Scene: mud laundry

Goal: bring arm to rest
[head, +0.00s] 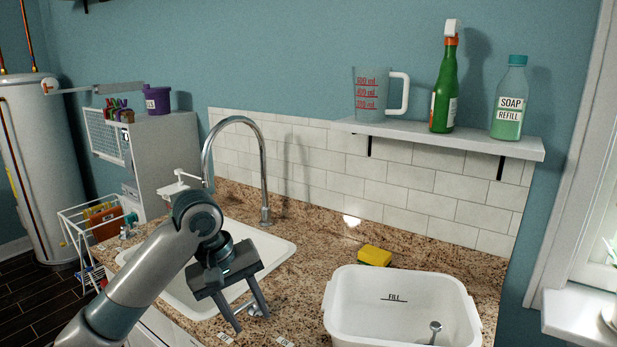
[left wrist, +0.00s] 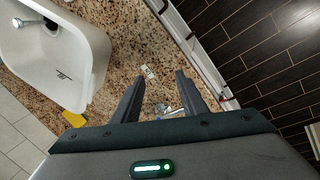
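My left gripper (head: 252,318) hangs over the counter's front part, between the sink and the white basin, with its fingers pointing down. My right gripper shows in neither view.
A white basin (head: 345,300) stands on the granite counter (head: 300,262), right of my left gripper. A yellow sponge (head: 375,256) lies behind it. The sink (head: 280,247) and tall faucet (head: 264,180) are behind my left arm. A shelf (head: 440,135) holds a measuring cup and bottles.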

